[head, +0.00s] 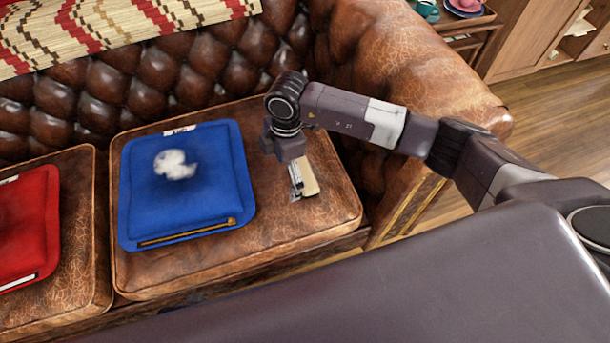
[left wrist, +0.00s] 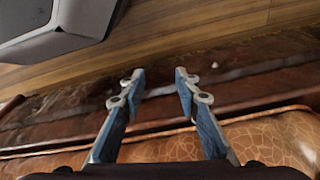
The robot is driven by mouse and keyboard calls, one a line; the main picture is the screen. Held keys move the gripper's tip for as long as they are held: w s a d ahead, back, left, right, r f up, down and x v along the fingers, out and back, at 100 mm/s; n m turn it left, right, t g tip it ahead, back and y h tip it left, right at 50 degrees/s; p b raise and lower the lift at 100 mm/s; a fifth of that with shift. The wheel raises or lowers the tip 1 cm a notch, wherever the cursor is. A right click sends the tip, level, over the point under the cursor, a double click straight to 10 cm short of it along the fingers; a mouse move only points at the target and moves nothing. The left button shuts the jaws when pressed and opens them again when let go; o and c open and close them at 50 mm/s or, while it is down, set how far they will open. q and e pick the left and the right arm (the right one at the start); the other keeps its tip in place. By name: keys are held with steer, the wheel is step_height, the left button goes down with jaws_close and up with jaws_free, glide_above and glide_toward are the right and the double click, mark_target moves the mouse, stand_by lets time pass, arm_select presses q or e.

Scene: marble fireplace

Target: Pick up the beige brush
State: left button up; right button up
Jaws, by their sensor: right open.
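The beige brush (head: 310,177) lies on the brown leather seat, to the right of the blue cushion in the head view. It is partly hidden by my right gripper (head: 297,183). That gripper points down at the brush, open, with its fingers beside or around it; I cannot tell whether they touch. My left gripper (left wrist: 159,75) shows only in the left wrist view. Its two fingers are apart with nothing between them, above the front edge of the leather sofa.
A blue cushion (head: 200,205) with a blurred white shape on it lies left of the brush. A red cushion (head: 25,225) is further left. The tufted backrest (head: 90,110) and rolled armrest (head: 420,70) bound the seat. Wooden floor (head: 555,110) is at the right.

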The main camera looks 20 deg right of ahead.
mark_target(305, 173)
steer(key=d+h, duration=0.1)
steer(key=d, duration=0.1)
steer(key=w+d+m+h, duration=0.1)
steer(key=d, duration=0.1)
steer(key=w+d, duration=0.1)
steer(key=d, duration=0.2)
steer(key=shift+r+h, duration=0.1)
steer(key=shift+h, duration=0.3)
step_height(305, 173, down, 6)
steer(key=shift+a+f+b, duration=0.15)
steer(key=shift+f+b, duration=0.05)
steer(key=shift+b, duration=0.5)
steer(key=shift+f, duration=0.5)
arm_select(q)
steer(key=r, duration=0.1)
steer(key=w+r, duration=0.1)
steer(key=r, duration=0.2)
steer(key=shift+w+d, duration=0.1)
steer(key=shift+w, duration=0.15)
arm_select(e)
steer(key=shift+c, duration=0.6)
steer(key=c, duration=0.9)
steer(key=shift+w+r, duration=0.1)
steer(key=shift+r, duration=0.05)
